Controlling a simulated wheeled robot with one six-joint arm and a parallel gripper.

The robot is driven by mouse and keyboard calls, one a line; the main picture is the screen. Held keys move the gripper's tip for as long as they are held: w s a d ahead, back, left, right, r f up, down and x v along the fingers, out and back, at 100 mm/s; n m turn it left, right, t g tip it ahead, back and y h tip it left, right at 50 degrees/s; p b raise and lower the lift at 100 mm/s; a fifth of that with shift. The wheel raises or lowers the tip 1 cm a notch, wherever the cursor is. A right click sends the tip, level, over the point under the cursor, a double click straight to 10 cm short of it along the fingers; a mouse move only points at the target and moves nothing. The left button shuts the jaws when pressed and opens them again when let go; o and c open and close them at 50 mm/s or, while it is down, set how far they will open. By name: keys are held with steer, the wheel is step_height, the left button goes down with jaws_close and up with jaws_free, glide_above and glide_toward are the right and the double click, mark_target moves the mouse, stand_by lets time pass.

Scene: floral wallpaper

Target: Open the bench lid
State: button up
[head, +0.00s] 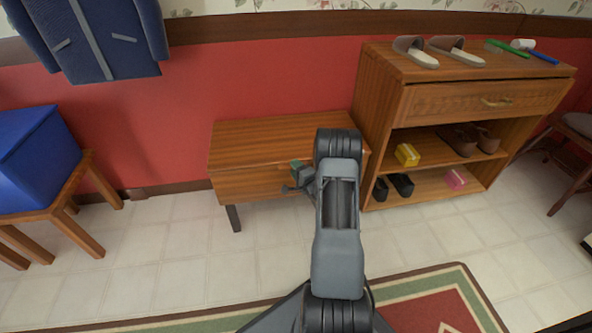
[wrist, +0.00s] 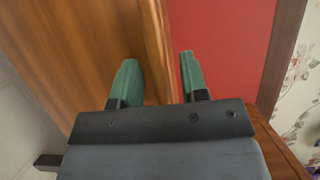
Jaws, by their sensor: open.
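The wooden bench (head: 255,135) stands against the red wall in the head view, with its flat lid (head: 270,128) down. My gripper (head: 297,168) is at the bench's front, by the lid's front edge, partly hidden by my arm. In the wrist view my gripper (wrist: 158,75) is open, with two green fingers. The bench's front panel (wrist: 85,50) fills the left side behind one finger. The lid's edge (wrist: 156,45) shows between the fingers, and the other finger is against the red wall behind. I cannot tell whether either finger touches the lid.
A wooden shoe cabinet (head: 384,95) stands right of the bench, with shoes and boxes on its shelves. A blue box (head: 35,160) sits on a small table at left. A jacket (head: 90,40) hangs above. A rug (head: 440,285) lies in front; tiled floor is clear at left.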

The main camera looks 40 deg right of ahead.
steer(key=shift+c, duration=0.2)
jaws_close()
stand_by(0.3)
